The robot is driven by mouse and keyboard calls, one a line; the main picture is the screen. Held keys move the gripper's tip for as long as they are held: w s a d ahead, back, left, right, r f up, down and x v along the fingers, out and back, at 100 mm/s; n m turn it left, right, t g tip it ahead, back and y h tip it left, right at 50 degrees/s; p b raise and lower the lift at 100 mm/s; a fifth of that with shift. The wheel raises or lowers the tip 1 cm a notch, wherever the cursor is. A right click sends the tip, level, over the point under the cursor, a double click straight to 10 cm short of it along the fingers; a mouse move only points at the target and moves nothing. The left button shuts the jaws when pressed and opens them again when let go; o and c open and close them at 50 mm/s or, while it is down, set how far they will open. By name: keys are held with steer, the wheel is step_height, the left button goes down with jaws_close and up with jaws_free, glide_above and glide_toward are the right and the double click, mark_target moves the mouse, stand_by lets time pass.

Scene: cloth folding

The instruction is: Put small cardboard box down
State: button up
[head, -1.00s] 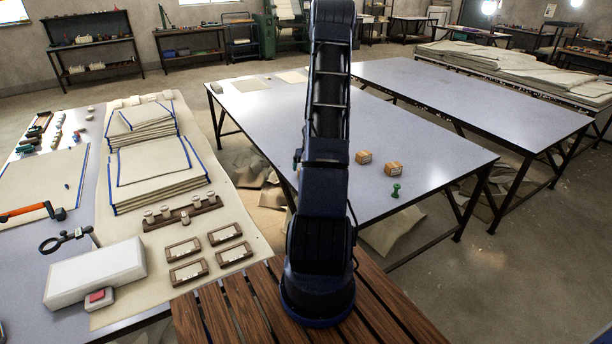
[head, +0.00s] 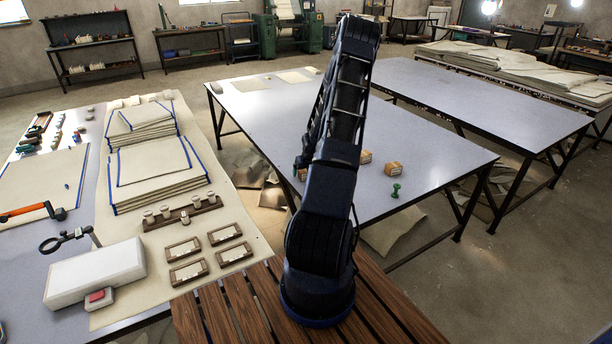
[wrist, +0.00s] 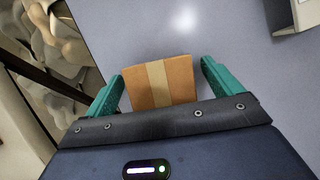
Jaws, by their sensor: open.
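A small cardboard box (wrist: 160,82) with a lighter tape strip shows in the wrist view, between the teal fingers of my gripper (wrist: 158,84). The fingers are open, one on each side, with a visible gap at the right. The box appears to be over or on the grey-blue table (wrist: 185,45), near its edge at the left; contact underneath is hidden. In the head view my arm hides most of the gripper, and only a small brownish patch (head: 302,174) shows beside it, perhaps this box.
Two other small boxes, one (head: 366,157) partly beside my arm and one (head: 393,168) to its right, stand on the table. A green piece (head: 395,190) is near them. A pale object (wrist: 292,15) is at the wrist view's upper right.

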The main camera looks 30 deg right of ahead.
steer(key=c, duration=1.3)
steer(key=shift+r, duration=0.15)
steer(key=shift+a+r, duration=0.1)
steer(key=shift+r, duration=2.8)
step_height(320, 180, up, 14)
